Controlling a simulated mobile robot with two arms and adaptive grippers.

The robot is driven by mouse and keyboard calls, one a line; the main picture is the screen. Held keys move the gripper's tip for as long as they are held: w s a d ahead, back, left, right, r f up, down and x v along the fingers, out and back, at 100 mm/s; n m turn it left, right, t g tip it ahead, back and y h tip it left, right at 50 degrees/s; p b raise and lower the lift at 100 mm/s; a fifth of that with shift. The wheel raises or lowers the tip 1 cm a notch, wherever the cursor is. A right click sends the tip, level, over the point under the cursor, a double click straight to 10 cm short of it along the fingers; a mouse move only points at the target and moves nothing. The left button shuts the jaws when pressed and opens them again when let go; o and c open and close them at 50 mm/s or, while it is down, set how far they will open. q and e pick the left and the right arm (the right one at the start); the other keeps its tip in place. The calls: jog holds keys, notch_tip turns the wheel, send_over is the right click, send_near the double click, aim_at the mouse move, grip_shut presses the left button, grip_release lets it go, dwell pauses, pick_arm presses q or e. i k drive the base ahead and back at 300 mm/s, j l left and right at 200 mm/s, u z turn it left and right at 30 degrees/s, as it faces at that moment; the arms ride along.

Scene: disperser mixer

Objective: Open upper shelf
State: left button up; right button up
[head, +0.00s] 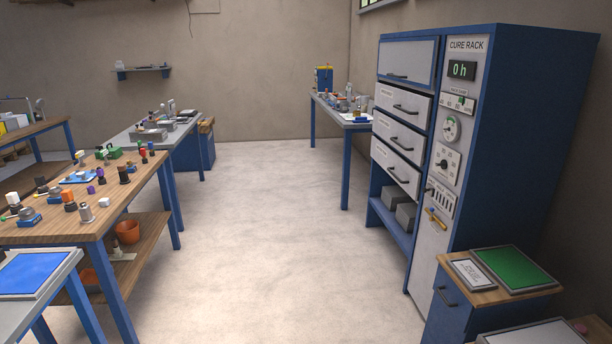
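The blue cure rack (520,150) stands against the wall at the right. Its top compartment has a grey front panel (407,60) in a blue frame, with a dark handle (397,77) near the lower edge; the panel looks closed. Below it are three light grey drawer fronts with dark handles: an upper one (402,107), a middle one (399,138) and a lower one (395,168). All three look shut. Neither of my grippers is in view.
Bare floor (270,230) runs down the middle. A wooden workbench (60,232) with many small parts stands at the left. A low blue cabinet (445,310) with a green panel (512,268) on top stands before the rack's near end. Another table (345,122) is beyond it.

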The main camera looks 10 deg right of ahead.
aim_at(416, 110)
jog(key=i+z, duration=0.15)
jog(key=i, duration=2.5)
